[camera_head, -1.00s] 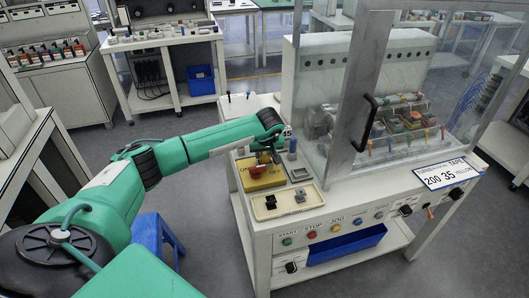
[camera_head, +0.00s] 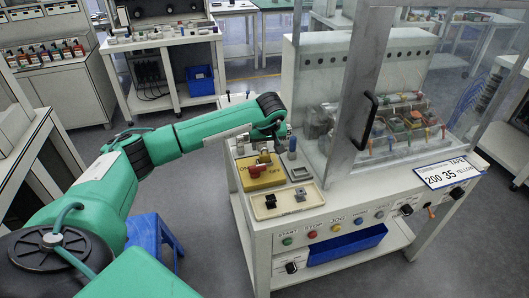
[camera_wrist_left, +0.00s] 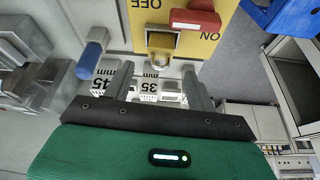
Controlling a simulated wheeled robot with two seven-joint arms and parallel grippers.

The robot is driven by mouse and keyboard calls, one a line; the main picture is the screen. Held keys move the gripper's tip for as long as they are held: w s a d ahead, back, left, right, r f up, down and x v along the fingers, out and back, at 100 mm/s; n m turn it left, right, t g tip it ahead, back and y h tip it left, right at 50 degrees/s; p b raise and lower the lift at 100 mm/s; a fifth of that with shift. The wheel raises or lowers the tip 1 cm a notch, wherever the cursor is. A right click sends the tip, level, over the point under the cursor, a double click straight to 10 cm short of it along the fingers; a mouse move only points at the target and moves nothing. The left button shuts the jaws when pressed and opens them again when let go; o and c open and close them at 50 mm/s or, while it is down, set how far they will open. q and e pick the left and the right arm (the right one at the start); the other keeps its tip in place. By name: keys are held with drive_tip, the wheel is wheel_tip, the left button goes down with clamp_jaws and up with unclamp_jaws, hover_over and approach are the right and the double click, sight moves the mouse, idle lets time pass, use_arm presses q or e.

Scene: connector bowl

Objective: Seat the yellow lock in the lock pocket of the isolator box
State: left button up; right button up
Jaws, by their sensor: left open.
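The yellow isolator box (camera_head: 264,180) sits on the left part of the bench top, with a red switch handle (camera_head: 254,171) on it. The wrist view shows its OFF and ON lettering and the red handle (camera_wrist_left: 195,20). The yellow lock (camera_wrist_left: 160,41), with a metal loop, is at the box's edge by the OFF lettering; it also shows in the head view (camera_head: 265,157). I cannot tell how deep it sits. My left gripper (camera_wrist_left: 158,70) is open, its fingers apart on either side of the lock's line, with nothing between them. My right gripper is not in view.
A blue-topped post (camera_wrist_left: 89,60) stands beside the box; behind it are slots marked 45 and 35 mm. A cream tray (camera_head: 268,213) with dark parts lies in front. A clear guard with a handle (camera_head: 366,122) rises to the right.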

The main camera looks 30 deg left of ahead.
use_arm(q)
drive_tip(key=v, duration=0.6)
drive_tip(key=shift+b, duration=0.4)
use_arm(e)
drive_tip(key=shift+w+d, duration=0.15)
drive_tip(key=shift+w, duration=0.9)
use_arm(q)
drive_tip(key=shift+r, duration=0.1)
